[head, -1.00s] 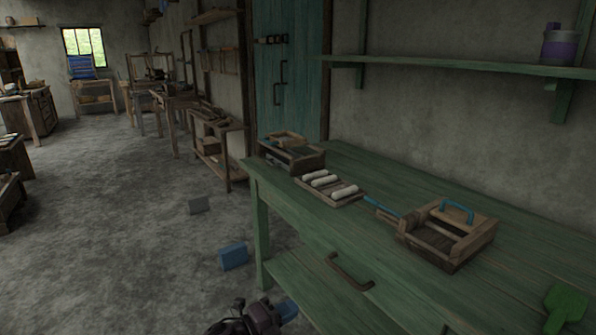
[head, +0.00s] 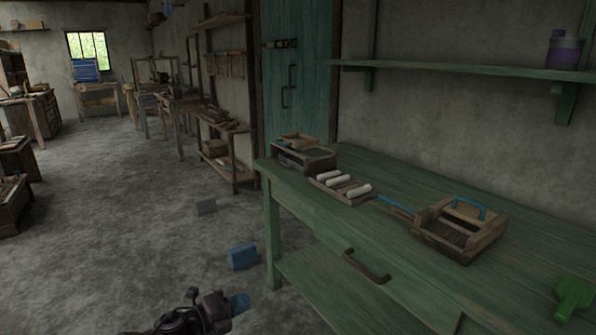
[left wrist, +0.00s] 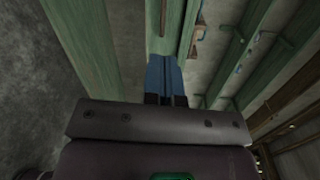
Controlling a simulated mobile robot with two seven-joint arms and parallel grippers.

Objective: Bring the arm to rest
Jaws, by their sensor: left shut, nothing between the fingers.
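My left gripper (head: 240,303) shows at the bottom of the head view, left of the green table's front edge, over the grey floor. Its blue fingers are shut with nothing between them. In the left wrist view the closed blue fingers (left wrist: 164,76) point toward green wooden beams. My right gripper is in neither view.
The green table (head: 460,240) fills the right. On it are a wooden box with a blue handle (head: 462,228), a tray of white rolls (head: 340,188) and another wooden box (head: 303,155). A blue block (head: 242,257) lies on the floor. Open floor (head: 110,220) spreads left.

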